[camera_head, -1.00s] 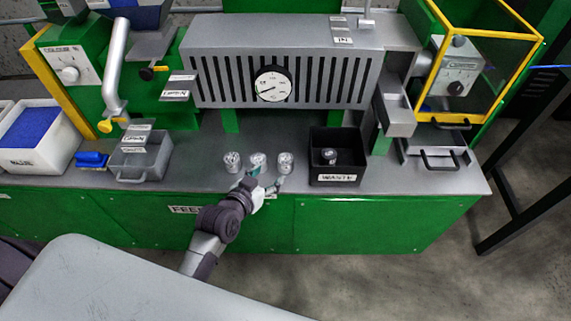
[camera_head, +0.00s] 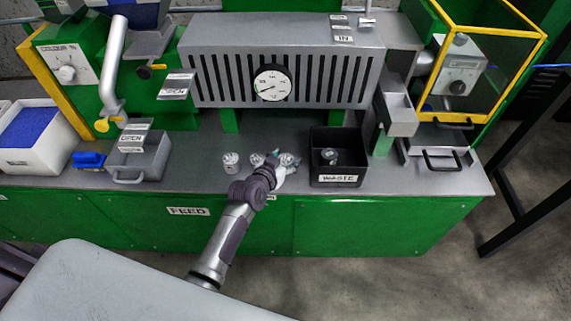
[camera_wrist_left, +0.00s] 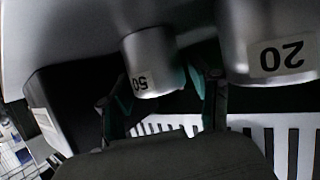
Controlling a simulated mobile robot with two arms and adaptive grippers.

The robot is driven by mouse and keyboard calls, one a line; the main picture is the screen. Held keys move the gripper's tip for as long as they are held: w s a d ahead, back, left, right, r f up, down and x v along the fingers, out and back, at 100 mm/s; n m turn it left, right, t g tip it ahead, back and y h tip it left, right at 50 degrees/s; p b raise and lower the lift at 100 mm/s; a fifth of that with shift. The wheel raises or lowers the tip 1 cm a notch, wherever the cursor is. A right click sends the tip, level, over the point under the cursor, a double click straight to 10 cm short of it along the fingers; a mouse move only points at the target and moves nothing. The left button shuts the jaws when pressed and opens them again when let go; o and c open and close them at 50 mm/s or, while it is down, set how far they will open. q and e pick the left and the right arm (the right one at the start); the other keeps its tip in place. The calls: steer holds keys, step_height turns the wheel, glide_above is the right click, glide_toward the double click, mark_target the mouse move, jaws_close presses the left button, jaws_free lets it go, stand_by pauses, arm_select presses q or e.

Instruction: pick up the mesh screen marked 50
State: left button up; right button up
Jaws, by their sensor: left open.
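The mesh screen marked 50 (camera_wrist_left: 145,62) is a small grey metal cylinder. In the left wrist view its label is upside down. It appears to be the rightmost of the three cylinders in the head view (camera_head: 287,159), beside the waste box. My left gripper (camera_head: 283,165) is open at its front. In the left wrist view its two fingers (camera_wrist_left: 160,88) spread to either side of the 50 screen; contact cannot be told. A larger-looking cylinder marked 20 (camera_wrist_left: 262,35) stands close by the right finger. My right gripper is not in view.
Another cylinder (camera_head: 231,162) stands to the left on the grey bench. The black waste box (camera_head: 336,181) is just right and holds a similar cylinder (camera_head: 329,156). The slotted machine with a gauge (camera_head: 272,84) rises behind. Bench surface is free left of the cylinders.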

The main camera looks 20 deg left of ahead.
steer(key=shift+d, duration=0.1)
arm_select(q)
steer(key=c, duration=1)
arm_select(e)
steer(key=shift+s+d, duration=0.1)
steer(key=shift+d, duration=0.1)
arm_select(q)
steer(key=shift+r, duration=0.15)
steer(key=shift+c, duration=0.2)
